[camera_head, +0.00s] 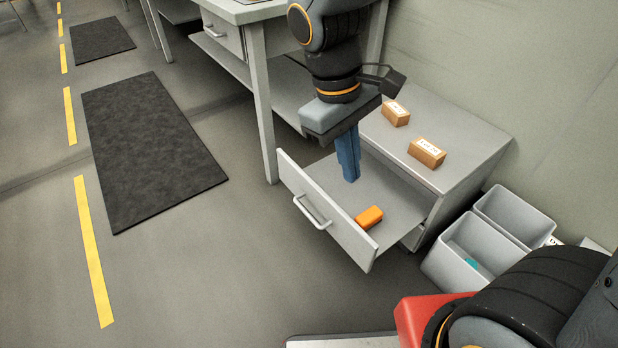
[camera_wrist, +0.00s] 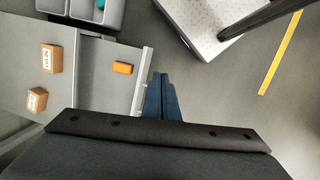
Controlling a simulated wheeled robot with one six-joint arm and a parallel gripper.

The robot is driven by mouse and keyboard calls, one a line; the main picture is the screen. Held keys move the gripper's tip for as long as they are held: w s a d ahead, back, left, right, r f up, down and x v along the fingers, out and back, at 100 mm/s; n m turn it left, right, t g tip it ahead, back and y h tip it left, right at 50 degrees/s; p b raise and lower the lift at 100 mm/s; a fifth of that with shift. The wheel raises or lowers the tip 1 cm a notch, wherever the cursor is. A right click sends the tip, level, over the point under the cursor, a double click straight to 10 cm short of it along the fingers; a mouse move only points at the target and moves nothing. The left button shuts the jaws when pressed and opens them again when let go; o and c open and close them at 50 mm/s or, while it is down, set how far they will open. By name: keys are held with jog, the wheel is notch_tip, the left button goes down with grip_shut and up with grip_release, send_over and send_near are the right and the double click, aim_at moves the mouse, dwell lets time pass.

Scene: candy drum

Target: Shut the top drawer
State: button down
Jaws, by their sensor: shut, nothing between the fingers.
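The top drawer (camera_head: 290,178) of the low grey cabinet (camera_head: 455,160) stands pulled out. Its front panel has a pale bar handle (camera_head: 312,213). An orange block (camera_head: 369,217) lies inside near the front; it also shows in the wrist view (camera_wrist: 122,68). My gripper (camera_head: 351,178) points down with its blue fingers together, empty. In the head view the fingers overlap the drawer's inside. In the wrist view my gripper (camera_wrist: 160,76) appears just beyond the drawer's front edge (camera_wrist: 138,98), on the outer side. Whether they touch, and the fingertip height, I cannot tell.
Two labelled brown boxes, one nearer (camera_head: 427,152) and one farther (camera_head: 396,113), sit on the cabinet top. Grey bins (camera_head: 470,250) stand right of the cabinet. A desk (camera_head: 259,90) stands at the left behind it. Open floor lies before the drawer.

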jog(key=w+a+f+n+t+h, duration=0.2)
jog(key=w+a+f+n, duration=0.35)
jog(key=f, duration=0.25)
jog(key=w+a+f+n+t+h, duration=0.1)
jog(key=w+a+f+n+t, duration=0.1)
jog(key=w+a+f+n, duration=0.35)
jog(key=w+a+f+n+t+h, duration=0.2)
jog(key=w+a+f+n, duration=0.3)
jog(key=f, duration=0.6)
jog(key=b, duration=0.1)
send_near(320, 196)
jog(key=shift+n, duration=0.4)
jog(key=x, duration=0.4)
jog(key=shift+f, duration=0.6)
jog(key=shift+w+d, duration=0.3)
jog(key=shift+d, duration=0.15)
